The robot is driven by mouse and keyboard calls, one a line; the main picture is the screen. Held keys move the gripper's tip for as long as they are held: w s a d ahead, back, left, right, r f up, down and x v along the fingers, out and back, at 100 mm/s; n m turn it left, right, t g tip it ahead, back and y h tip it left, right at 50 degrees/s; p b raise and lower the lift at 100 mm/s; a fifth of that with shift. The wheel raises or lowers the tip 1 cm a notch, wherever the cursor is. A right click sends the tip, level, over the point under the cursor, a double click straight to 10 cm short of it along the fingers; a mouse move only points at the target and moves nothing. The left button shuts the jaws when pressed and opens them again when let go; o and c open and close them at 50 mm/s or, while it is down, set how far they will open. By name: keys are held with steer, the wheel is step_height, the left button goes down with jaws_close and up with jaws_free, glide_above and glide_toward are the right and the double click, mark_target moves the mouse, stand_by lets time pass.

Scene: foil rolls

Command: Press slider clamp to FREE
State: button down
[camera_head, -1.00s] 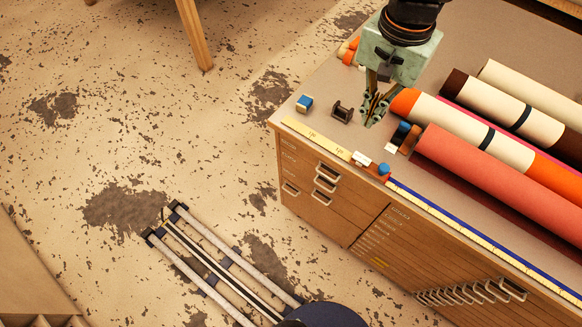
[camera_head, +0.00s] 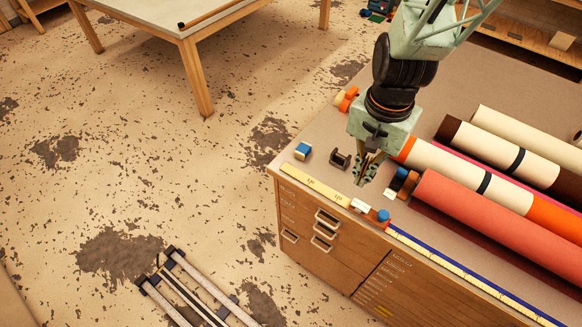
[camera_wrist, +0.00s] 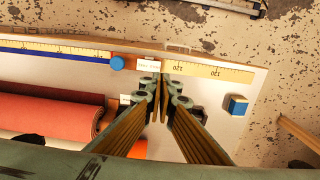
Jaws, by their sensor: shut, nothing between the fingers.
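The slider clamp (camera_head: 378,215) is a small orange piece with a blue knob. It sits on the ruler strip (camera_head: 315,185) along the cabinet top's front edge, with a white label (camera_head: 359,205) to its left. In the wrist view the blue knob (camera_wrist: 117,63) and the white label (camera_wrist: 148,64) both show; the label's print is too small to read. My gripper (camera_head: 361,181) is shut and empty, pointing down behind the label and left of the knob. In the wrist view its fingertips (camera_wrist: 164,84) are together just below the label, and I see no contact with the clamp.
A salmon roll (camera_head: 490,215) and an orange-and-cream roll (camera_head: 455,172) lie right of my gripper.

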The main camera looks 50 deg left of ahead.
mark_target(361, 206)
steer(key=shift+f, duration=4.25)
steer(key=shift+f, duration=0.2)
steer(key=shift+a+f+b, duration=0.15)
steer(key=shift+f+b, duration=0.25)
steer(key=shift+b, duration=0.15)
steer(key=shift+r, duration=0.1)
steer(key=shift+r+p, duration=0.3)
steer(key=shift+r, duration=0.05)
steer(key=shift+r, duration=0.4)
steer(key=shift+r, duration=0.1)
steer(key=shift+r, duration=0.15)
